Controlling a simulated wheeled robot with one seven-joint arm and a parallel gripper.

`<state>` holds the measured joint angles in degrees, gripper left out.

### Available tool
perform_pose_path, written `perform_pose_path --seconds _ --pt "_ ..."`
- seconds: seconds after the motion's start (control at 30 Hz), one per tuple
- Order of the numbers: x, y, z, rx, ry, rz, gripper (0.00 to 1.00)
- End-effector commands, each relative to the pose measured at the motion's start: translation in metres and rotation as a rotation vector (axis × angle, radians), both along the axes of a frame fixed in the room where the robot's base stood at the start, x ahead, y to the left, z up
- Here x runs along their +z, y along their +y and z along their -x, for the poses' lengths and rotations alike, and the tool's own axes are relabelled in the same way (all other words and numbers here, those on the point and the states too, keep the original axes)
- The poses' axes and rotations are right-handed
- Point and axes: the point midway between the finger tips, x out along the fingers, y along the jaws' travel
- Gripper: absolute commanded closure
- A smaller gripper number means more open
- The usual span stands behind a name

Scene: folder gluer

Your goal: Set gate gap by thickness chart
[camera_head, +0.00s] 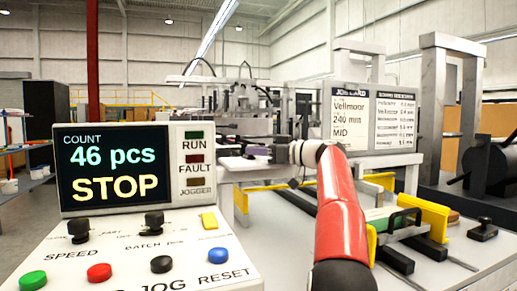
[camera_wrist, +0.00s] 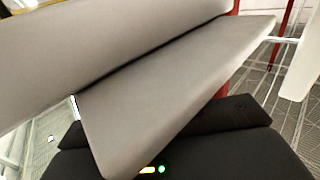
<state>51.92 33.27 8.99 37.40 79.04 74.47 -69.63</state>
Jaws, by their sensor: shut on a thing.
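My gripper (camera_head: 272,152) is at the end of my red arm, by the left end of the machine table. In the wrist view two long grey slabs (camera_wrist: 155,100) lie close together above a dark body; whether they are fingers or a held piece is unclear. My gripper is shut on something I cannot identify. The feeder frame (camera_head: 243,97) stands behind my gripper. I cannot make out the gate gap.
A control panel (camera_head: 105,262) with knobs and coloured buttons fills the left front; its screen (camera_head: 113,168) reads 46 pcs, STOP. Yellow guides (camera_head: 420,215) and black bars lie on the right table. A grey arch frame (camera_head: 440,100) and black roller (camera_head: 487,165) stand far right.

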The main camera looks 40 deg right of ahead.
Motion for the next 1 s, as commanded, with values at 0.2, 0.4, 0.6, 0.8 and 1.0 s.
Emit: perform_pose_path --seconds 0.2,0.4,0.6,0.8,1.0 --pt "0.001 0.0 0.0 -0.001 -0.004 -0.001 0.93" --pt "0.001 0.0 0.0 -0.001 -0.003 0.0 0.56" --pt "0.001 0.0 0.0 -0.001 -0.002 -0.001 0.48" --pt "0.0 -0.003 0.004 -0.003 -0.002 0.0 0.48" --pt "-0.001 -0.017 0.031 -0.005 -0.003 0.0 0.48"
